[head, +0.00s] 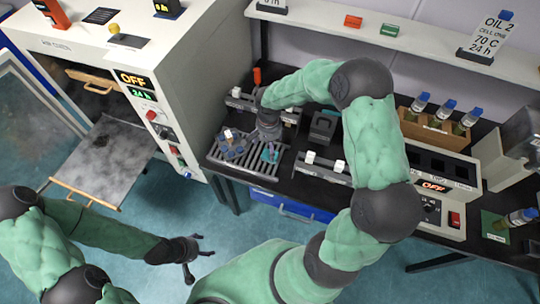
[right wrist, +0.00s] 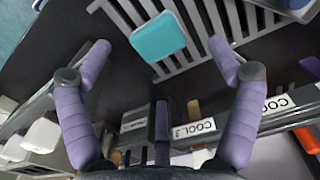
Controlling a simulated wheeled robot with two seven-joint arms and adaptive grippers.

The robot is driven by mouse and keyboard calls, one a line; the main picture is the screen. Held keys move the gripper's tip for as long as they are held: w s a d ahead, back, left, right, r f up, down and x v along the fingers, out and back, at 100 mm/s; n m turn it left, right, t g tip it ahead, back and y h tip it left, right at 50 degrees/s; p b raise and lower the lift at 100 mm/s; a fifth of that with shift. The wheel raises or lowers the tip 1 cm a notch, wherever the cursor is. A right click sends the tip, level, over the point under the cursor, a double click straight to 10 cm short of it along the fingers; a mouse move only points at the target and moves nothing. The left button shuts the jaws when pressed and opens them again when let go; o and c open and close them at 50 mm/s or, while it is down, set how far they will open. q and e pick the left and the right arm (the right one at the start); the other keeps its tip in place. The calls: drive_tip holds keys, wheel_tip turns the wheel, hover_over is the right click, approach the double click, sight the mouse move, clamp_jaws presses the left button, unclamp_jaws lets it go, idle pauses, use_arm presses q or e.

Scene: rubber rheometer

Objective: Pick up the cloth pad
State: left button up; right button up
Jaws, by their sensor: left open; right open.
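A flat teal pad with rounded corners, which looks like the cloth pad (right wrist: 158,36), lies on a grey slatted rack (right wrist: 195,22) in the right wrist view. In the head view the pad (head: 270,154) shows small and partly hidden near the rack's right side. My right gripper (right wrist: 158,52) is open and empty, its two purple fingers spread on either side of the pad and apart from it. In the head view my right gripper (head: 268,139) points down over the rack (head: 248,168). My left gripper (head: 197,258) is open and empty over the floor, away from the bench.
A dark blue-grey item (head: 230,143) sits on the rack left of the pad. Grey blocks with white labels (head: 322,164) stand behind and right. A white oven (head: 170,65) rises on the left, its tray (head: 105,160) pulled out. A bottle rack (head: 435,128) stands right.

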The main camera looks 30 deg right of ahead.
drive_tip(key=shift+s+d+f+b, duration=0.1)
drive_tip(key=shift+f+b, duration=0.15)
drive_tip(key=shift+f, duration=1.25)
drive_tip(key=shift+d+f+b, duration=0.1)
drive_tip(key=shift+f+b, duration=0.15)
drive_tip(key=shift+f, duration=1.25)
drive_tip(key=c, duration=1.1)
